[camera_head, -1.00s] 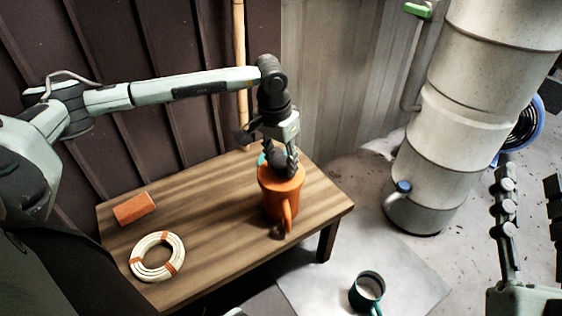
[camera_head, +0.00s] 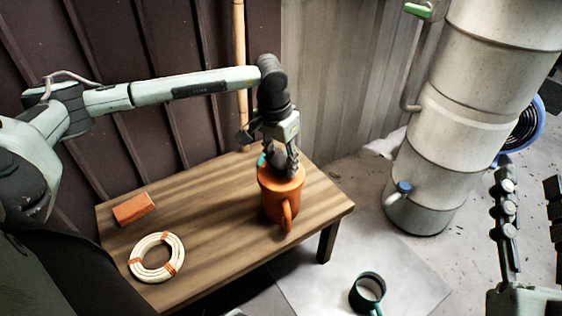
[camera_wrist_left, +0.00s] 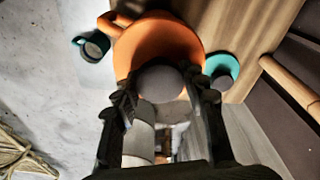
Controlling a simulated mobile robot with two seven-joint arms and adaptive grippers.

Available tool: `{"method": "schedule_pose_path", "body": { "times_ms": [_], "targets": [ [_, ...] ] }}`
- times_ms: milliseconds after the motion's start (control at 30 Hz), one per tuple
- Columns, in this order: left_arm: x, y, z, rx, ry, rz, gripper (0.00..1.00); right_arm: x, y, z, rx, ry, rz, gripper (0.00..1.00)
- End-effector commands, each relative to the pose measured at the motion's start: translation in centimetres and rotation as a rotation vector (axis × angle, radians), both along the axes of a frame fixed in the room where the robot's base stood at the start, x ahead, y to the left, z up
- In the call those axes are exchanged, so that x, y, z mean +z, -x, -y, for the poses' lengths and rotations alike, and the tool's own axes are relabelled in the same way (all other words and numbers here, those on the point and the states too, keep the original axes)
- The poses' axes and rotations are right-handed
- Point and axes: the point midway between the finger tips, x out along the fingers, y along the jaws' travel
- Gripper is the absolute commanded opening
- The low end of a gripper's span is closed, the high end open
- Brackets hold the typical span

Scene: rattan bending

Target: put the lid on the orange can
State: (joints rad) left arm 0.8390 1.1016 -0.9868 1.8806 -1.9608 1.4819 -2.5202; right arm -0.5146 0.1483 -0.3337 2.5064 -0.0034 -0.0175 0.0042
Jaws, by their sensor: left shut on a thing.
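The orange can (camera_head: 280,207) stands upright near the right end of the wooden table, its handle toward the front. My left gripper (camera_head: 283,168) is directly above it, pointing down. In the left wrist view its fingers are shut on the round grey knob (camera_wrist_left: 161,83) of the orange lid (camera_wrist_left: 158,44). The lid is at the can's mouth and covers it; I cannot tell whether it is fully seated or slightly above the rim. My right gripper (camera_head: 530,195) is at the right edge, fingers apart, empty.
On the wooden table (camera_head: 215,225) lie an orange block (camera_head: 134,209) and a coil of pale rattan (camera_head: 157,258). A teal round item (camera_wrist_left: 222,67) is beside the can. A green mug (camera_head: 367,291) is on the floor sheet. A large pale cylinder (camera_head: 445,130) stands right.

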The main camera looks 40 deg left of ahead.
Motion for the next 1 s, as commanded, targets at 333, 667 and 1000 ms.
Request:
{"method": "schedule_pose_path", "body": {
  "times_ms": [333, 667, 1000],
  "targets": [
    [-0.2, 0.0, 0.0, 0.000, 0.000, 0.000, 0.14, -0.2, 0.0, 0.0, 0.000, 0.000, 0.000, 0.40],
    [-0.6, 0.0, 0.0, 0.000, 0.000, 0.000, 0.14, -0.5, 0.0, 0.0, 0.000, 0.000, 0.000, 0.40],
    [-1.0, 0.0, 0.0, 0.000, 0.000, 0.000, 0.14, -0.9, 0.0, 0.0, 0.000, 0.000, 0.000, 0.40]
  ]
}}
